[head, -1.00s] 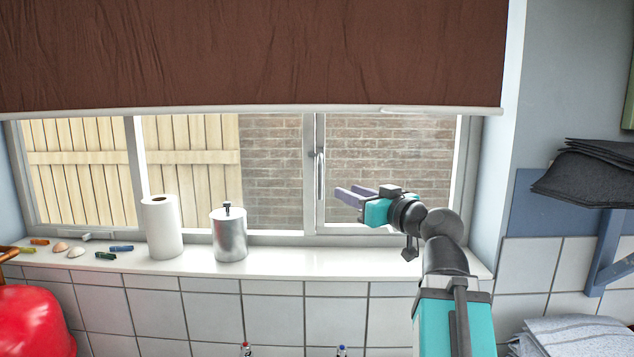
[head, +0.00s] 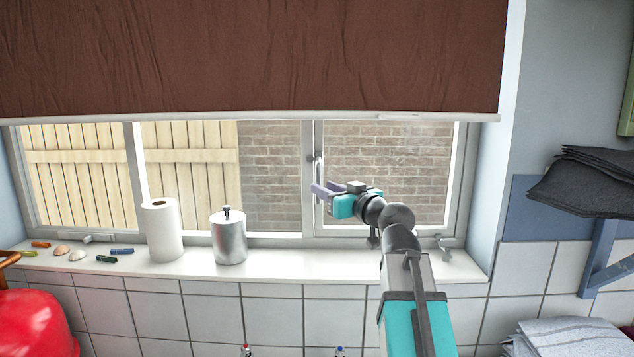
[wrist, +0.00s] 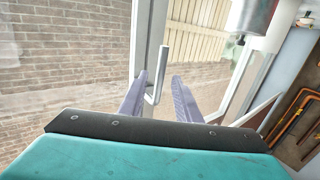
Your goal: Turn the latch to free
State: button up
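The window latch (head: 318,172) is a slim pale handle standing upright on the frame between the middle and right panes. Its lower part is partly hidden by my gripper in the head view. My gripper (head: 323,187) is at the lower end of the latch, with its two purple fingers apart. In the wrist view the latch (wrist: 162,68) is a white bar whose bent end lies between the open fingers (wrist: 159,76), closer to the left one. I cannot tell whether a finger touches it.
A paper towel roll (head: 162,230) and a metal canister (head: 229,238) stand on the white sill (head: 275,262) to the left. A metal fitting (head: 445,243) shows at the window's lower right. A brown blind (head: 250,60) hangs above. Dark folded cloths (head: 580,185) lie at right.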

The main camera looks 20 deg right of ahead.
jog(key=shift+w+a+p, duration=0.2)
jog(key=shift+w+p, duration=0.1)
jog(key=shift+w, duration=0.7)
jog(key=shift+w+a+p, duration=0.2)
jog(key=shift+w+p, duration=0.1)
jog(key=shift+w, duration=0.7)
jog(key=shift+c, duration=0.3)
grip_shut()
